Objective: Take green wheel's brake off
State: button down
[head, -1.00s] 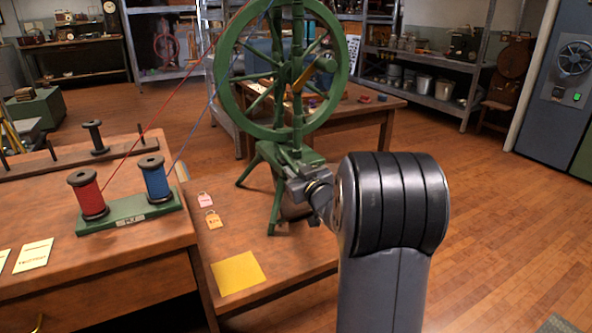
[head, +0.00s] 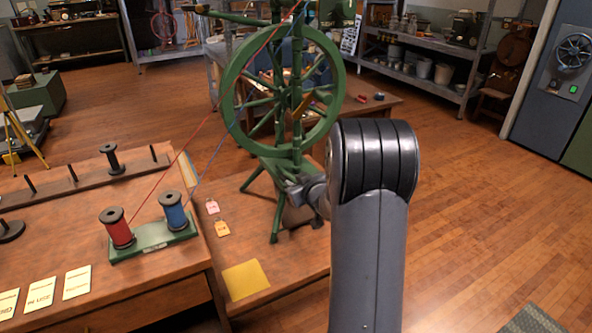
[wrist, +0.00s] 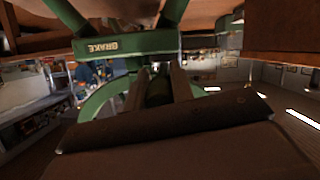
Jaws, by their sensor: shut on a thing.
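The green spinning wheel (head: 236,88) stands on the low bench, with strands of red and blue thread running up to its top. My gripper (head: 294,190) is at the wheel's green base, on its right side, partly hidden by my wrist. In the wrist view a green plate (wrist: 125,46) reads BRAKE, upside down. Just beyond it the fingers of my gripper (wrist: 159,84) are shut on a small dark green brake piece (wrist: 158,92). Most of that piece is hidden between the fingers.
A red spool (head: 118,230) and a blue spool (head: 174,212) stand on a green holder at the left. Pink and orange tags and a yellow sheet (head: 245,280) lie on the low bench. A work table stands behind the wheel. The wooden floor at right is open.

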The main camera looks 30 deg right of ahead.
jog(key=shift+r+g+p, duration=0.8)
jog(key=shift+g+p, duration=0.1)
jog(key=shift+p, duration=2.4)
jog(key=shift+w+f+g+p, duration=0.1)
jog(key=shift+g+p, duration=0.3)
jog(key=shift+p, duration=1.25)
jog(key=c, duration=1.2)
grip_release()
jog(key=shift+c, duration=0.2)
jog(key=p+v, duration=0.1)
jog(key=v, duration=0.9)
jog(key=shift+s+r, duration=0.25)
jog(key=shift+s, duration=0.1)
jog(key=shift+w+f, duration=0.1)
jog(key=shift+w, duration=0.05)
